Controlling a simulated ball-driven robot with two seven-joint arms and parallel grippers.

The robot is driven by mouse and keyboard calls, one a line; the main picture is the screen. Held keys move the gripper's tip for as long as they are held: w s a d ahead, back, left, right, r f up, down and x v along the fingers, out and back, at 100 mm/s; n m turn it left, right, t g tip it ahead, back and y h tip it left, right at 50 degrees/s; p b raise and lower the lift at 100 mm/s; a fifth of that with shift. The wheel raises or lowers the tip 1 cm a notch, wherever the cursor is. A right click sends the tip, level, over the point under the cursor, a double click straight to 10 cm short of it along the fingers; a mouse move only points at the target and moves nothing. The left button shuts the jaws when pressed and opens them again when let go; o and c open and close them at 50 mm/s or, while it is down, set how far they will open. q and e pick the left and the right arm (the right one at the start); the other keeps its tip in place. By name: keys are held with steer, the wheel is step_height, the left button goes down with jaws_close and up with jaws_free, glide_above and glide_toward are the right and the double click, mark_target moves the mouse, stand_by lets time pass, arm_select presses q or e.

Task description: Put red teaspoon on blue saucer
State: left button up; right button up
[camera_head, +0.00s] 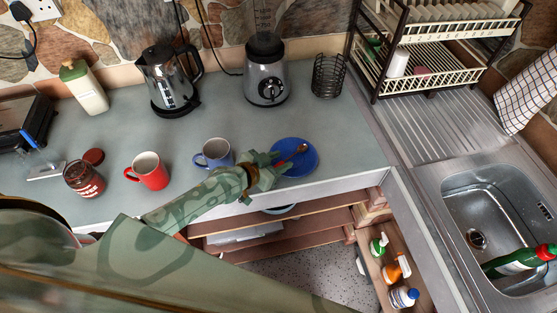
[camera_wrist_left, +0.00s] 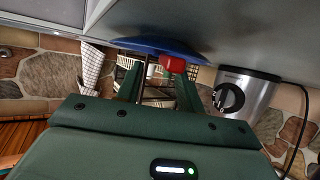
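The blue saucer (camera_head: 308,163) lies on the grey counter near its front edge; its underside edge shows in the left wrist view (camera_wrist_left: 155,45). The red teaspoon (camera_head: 302,148) lies over the saucer, its red end near the middle and its other end toward my gripper. A red part of it shows in the left wrist view (camera_wrist_left: 174,65). My left gripper (camera_head: 277,163) is at the saucer's left rim, with its fingers apart and a clear gap between them. Whether the spoon touches a finger is hard to tell. My right gripper is not in view.
A blue mug (camera_head: 215,153) stands just left of the gripper, with a red mug (camera_head: 150,171) and a jar (camera_head: 84,179) further left. A blender (camera_head: 266,75), kettle (camera_head: 168,80) and wire holder (camera_head: 328,76) stand behind. The sink (camera_head: 490,205) is at right.

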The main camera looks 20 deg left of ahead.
arm_select(q)
steer(key=w+r+p+v, duration=0.1)
steer(key=p+v, duration=0.3)
steer(key=v, duration=0.5)
steer(key=r+p+v, duration=0.3)
steer(key=p+v, duration=0.1)
steer(key=v, duration=0.5)
steer(key=shift+w+d+r+p, duration=0.15)
steer(key=shift+w+d+p, duration=0.05)
steer(key=shift+d+p, duration=0.15)
stand_by(0.4)
